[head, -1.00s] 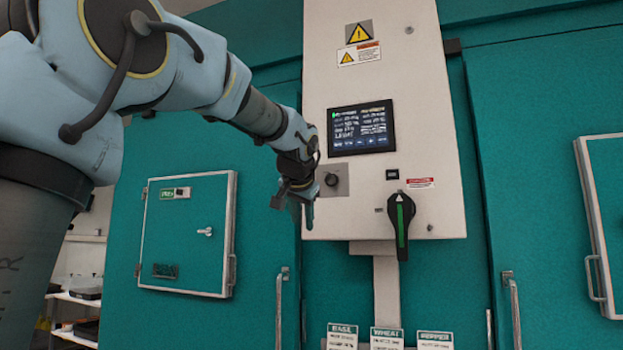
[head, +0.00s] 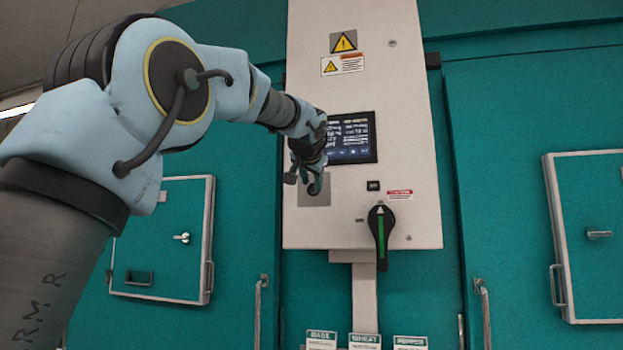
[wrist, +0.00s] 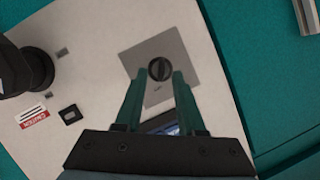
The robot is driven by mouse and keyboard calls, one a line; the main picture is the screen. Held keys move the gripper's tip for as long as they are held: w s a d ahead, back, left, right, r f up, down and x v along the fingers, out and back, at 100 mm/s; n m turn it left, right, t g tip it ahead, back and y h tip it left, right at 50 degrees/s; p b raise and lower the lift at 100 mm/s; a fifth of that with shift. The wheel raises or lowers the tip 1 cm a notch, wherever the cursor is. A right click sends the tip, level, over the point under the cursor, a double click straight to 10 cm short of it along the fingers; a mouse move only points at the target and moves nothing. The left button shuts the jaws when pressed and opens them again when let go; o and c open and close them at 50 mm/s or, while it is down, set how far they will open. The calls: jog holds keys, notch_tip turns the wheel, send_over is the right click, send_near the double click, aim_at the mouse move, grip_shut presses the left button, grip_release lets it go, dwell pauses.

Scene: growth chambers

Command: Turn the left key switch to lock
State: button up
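The left key switch (wrist: 160,69) is a small round black switch with a slot-like ridge, on a square grey plate (wrist: 181,56) on the white control panel. In the head view, the plate (head: 318,200) shows partly, and my gripper hides the switch. My gripper (wrist: 158,76) is open and empty. Its two green fingers point at the panel, with the switch seen between and just beyond their tips. It also shows in the head view (head: 316,186), in front of the plate. I cannot tell whether the fingertips touch the switch.
A large black rotary handle with a green stripe (head: 381,236) sits lower right of the plate. A touchscreen (head: 352,138) is just above, partly behind my gripper. Teal chamber doors (head: 540,100) flank the white panel (head: 390,90). Crop labels (head: 364,341) are below.

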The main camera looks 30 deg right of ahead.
jog(key=shift+w+d+f, duration=0.25)
jog(key=shift+w+d, duration=0.05)
jog(key=shift+w, duration=0.3)
grip_shut()
